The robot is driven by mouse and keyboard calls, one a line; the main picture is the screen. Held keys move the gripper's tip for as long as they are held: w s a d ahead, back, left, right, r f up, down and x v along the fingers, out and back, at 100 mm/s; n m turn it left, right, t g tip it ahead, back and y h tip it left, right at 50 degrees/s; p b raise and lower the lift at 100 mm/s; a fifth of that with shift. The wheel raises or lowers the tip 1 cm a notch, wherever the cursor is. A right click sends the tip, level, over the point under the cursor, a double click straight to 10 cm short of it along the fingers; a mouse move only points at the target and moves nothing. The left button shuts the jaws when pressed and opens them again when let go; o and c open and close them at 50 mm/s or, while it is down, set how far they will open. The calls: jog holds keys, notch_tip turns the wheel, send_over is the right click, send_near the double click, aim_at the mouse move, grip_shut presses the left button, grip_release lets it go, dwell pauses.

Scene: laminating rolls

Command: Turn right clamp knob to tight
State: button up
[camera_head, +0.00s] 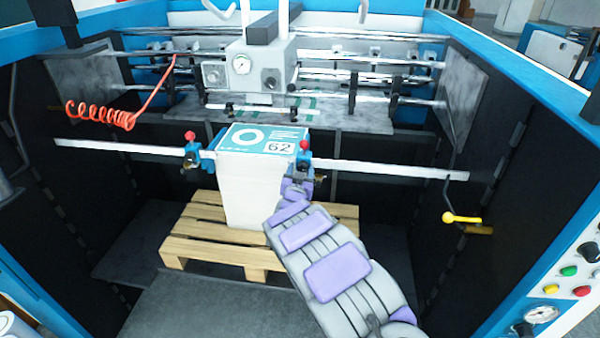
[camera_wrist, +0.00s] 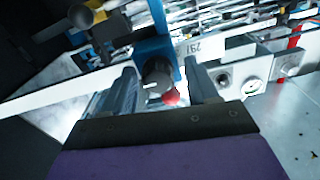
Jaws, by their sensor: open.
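The right clamp (camera_head: 304,161) is blue and sits on the pale horizontal bar at the right edge of the paper stack (camera_head: 255,190). A red ball (camera_head: 304,145) tops it. In the wrist view the blue clamp (camera_wrist: 152,45) carries a dark round knob (camera_wrist: 157,74) with a short white mark, and a red ball (camera_wrist: 172,97) shows beside it. My gripper (camera_wrist: 158,70) is open, with one finger on each side of the knob. I cannot tell whether either finger touches it. In the head view my gripper (camera_head: 296,187) is just below the clamp, partly hiding it.
The left clamp (camera_head: 191,152) sits on the same bar (camera_head: 390,169). The stack stands on a wooden pallet (camera_head: 187,245). A grey gauge unit (camera_head: 262,68) hangs behind it. A yellow-handled lever (camera_head: 462,217) is at the right wall, and a red coiled hose (camera_head: 98,113) at left.

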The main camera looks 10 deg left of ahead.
jog(key=shift+s+d, duration=0.1)
jog(key=s+p, duration=0.1)
jog(key=s, duration=1.6)
jog(key=shift+a, duration=0.4)
jog(key=shift+f, duration=0.1)
jog(key=s+d+g+y, duration=0.1)
jog(key=s+d+g, duration=0.65)
jog(key=d, duration=0.25)
jog(key=s+d+r+g, duration=0.1)
jog(key=s+d+g, duration=0.3)
jog(key=s, duration=0.8)
jog(key=s+d+r+n+g+b, duration=0.1)
jog(key=s+d+g, duration=0.3)
jog(key=s, duration=0.9)
jog(key=s+d+r+g+b, duration=0.1)
jog(key=s+d+r+g, duration=0.2)
jog(key=s, duration=1)
jog(key=d+g, duration=0.1)
jog(key=d, duration=0.1)
jog(key=shift+d+n, duration=0.4)
jog(key=shift+r, duration=0.1)
